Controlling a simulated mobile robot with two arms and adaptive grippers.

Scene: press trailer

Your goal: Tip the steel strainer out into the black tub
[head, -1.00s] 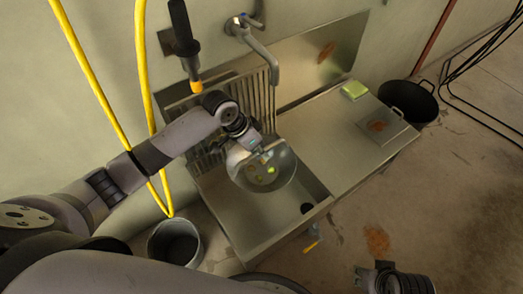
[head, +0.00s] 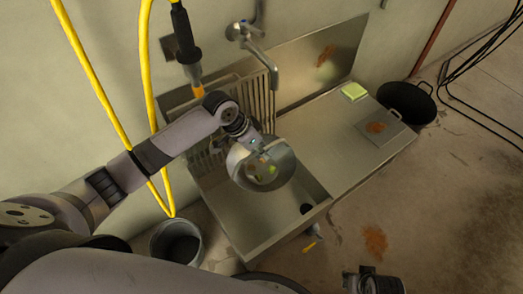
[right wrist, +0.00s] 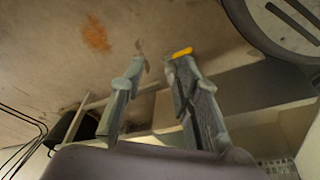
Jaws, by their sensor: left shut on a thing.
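The steel strainer (head: 280,178) is a round metal bowl with several green and orange scraps inside, held over the sink basin in the head view. My left gripper (head: 258,162) is shut on it and covers part of its near-left side. The black tub (head: 392,92) stands on the floor beyond the right end of the steel counter, well away from the strainer. A dark tub shape also shows at the left of the right wrist view (right wrist: 62,130). My right gripper (head: 372,280) is low in front of the sink; its fingers are apart and empty in the right wrist view (right wrist: 158,62).
The steel counter (head: 318,140) carries a yellow-green sponge (head: 354,91) and a plate with an orange stain (head: 385,131). A grey bucket (head: 160,245) stands left of the sink. A tap (head: 256,45) and yellow hose (head: 95,75) hang above.

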